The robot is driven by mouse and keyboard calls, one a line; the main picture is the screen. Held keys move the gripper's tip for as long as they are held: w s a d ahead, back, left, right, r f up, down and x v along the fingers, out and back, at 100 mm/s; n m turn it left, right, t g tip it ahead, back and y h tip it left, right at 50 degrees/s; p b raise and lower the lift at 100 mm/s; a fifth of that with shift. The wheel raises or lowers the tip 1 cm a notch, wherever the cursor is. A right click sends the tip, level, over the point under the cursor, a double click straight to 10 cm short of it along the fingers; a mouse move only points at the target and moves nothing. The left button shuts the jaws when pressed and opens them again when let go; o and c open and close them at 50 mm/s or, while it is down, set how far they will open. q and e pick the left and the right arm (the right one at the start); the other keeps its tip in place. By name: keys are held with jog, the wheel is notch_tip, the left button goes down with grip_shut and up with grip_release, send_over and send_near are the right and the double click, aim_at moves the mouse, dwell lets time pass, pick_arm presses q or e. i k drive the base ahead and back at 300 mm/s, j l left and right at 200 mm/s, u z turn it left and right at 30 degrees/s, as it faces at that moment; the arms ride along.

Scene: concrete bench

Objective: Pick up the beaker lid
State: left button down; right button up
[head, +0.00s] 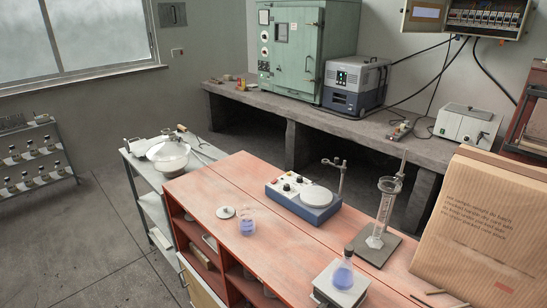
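A small pale round lid with a knob (225,212) lies flat on the left part of the red-topped bench (208,187). Just to its right stands a clear beaker (247,227) with blue liquid in the bottom. The lid and the beaker look slightly apart. Neither of my grippers is in view.
A stirrer hotplate (303,198) stands behind the beaker. To the right are a glass cylinder on a stand (383,213), a flask of blue liquid (343,275) on a scale (328,292), and a large paper sack (490,225). The bench top left of the lid is clear.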

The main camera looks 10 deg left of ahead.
aim_at(224, 212)
jog(key=i+j, duration=0.15)
jog(key=j, duration=0.25)
jog(key=i+j, duration=0.15)
jog(key=j, duration=0.2)
jog(key=i+j+z, duration=0.1)
jog(key=j, duration=0.3)
jog(key=i, duration=0.1)
